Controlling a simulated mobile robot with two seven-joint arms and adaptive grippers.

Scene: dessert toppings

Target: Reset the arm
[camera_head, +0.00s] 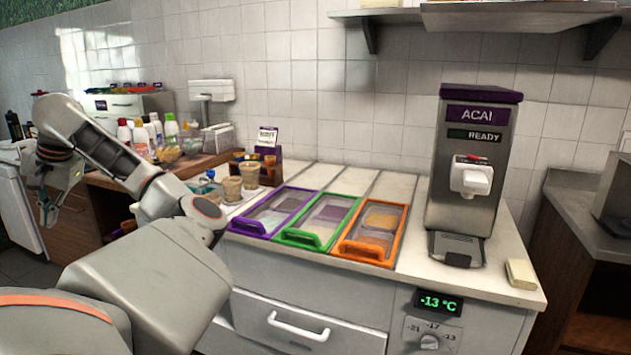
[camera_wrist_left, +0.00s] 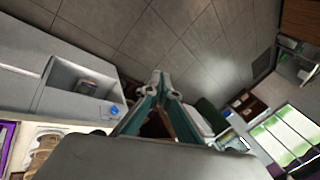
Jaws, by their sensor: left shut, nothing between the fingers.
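My left arm (camera_head: 170,270) comes in across the lower left of the head view and bends up and back at the far left. My left gripper (camera_head: 48,215) hangs at the far left edge, in front of the white appliance and beside the wooden cabinet, away from the counter items. In the left wrist view the left gripper (camera_wrist_left: 165,80) has its fingertips together with nothing between them, over the tiled floor. My right gripper is in neither view.
An acai machine (camera_head: 470,165) stands on the counter. Purple (camera_head: 252,227), green (camera_head: 290,240) and orange (camera_head: 352,253) framed bins sit left of it. Bottles (camera_head: 125,135) and brown cups (camera_head: 231,188) stand further left. The floor (camera_wrist_left: 110,40) below the left gripper looks clear.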

